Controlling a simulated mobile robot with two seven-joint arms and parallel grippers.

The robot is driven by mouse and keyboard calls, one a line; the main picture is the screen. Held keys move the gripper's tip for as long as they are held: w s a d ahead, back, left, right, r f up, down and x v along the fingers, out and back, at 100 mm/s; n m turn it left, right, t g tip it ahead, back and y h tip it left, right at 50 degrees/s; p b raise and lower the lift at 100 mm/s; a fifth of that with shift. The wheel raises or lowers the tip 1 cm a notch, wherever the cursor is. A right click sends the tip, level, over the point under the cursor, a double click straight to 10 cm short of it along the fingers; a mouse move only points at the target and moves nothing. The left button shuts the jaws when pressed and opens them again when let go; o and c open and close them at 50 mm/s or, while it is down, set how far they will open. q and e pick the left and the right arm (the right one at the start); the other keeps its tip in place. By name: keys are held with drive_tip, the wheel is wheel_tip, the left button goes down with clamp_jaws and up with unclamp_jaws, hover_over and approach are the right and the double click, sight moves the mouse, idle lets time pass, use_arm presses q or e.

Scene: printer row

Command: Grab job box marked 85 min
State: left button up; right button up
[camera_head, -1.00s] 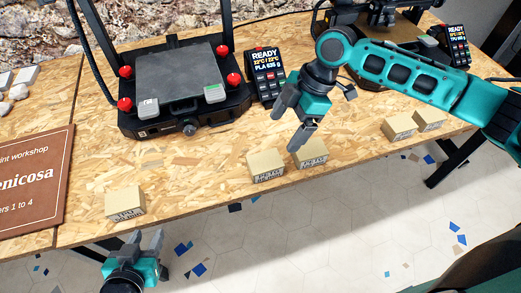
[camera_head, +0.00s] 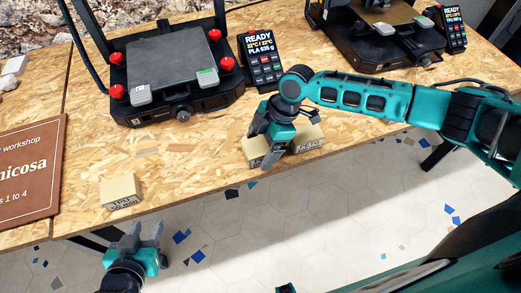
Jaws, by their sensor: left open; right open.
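Several small cardboard job boxes sit on the wood-chip table; their printed labels are too small to read. One box (camera_head: 120,191) stands alone near the front edge at left. Two more stand close together in the middle, a left one (camera_head: 252,148) and a right one (camera_head: 309,138). My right gripper (camera_head: 264,140) is open over this pair, its fingers partly covering the left box; I cannot tell whether they touch it. My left gripper (camera_head: 145,234) is open and empty in front of the table edge, below the lone box.
A printer (camera_head: 175,70) with red knobs stands behind the boxes, with a READY display (camera_head: 261,60) beside it. A second printer (camera_head: 375,45) and display (camera_head: 450,30) stand at back right. A brown workshop sign (camera_head: 30,175) lies at left. Bare table lies between the lone box and the pair.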

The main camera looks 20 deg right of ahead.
drive_tip(key=shift+a+f, duration=0.1)
drive_tip(key=shift+f, duration=0.15)
drive_tip(key=shift+c, duration=0.4)
drive_tip(key=c, duration=1.1)
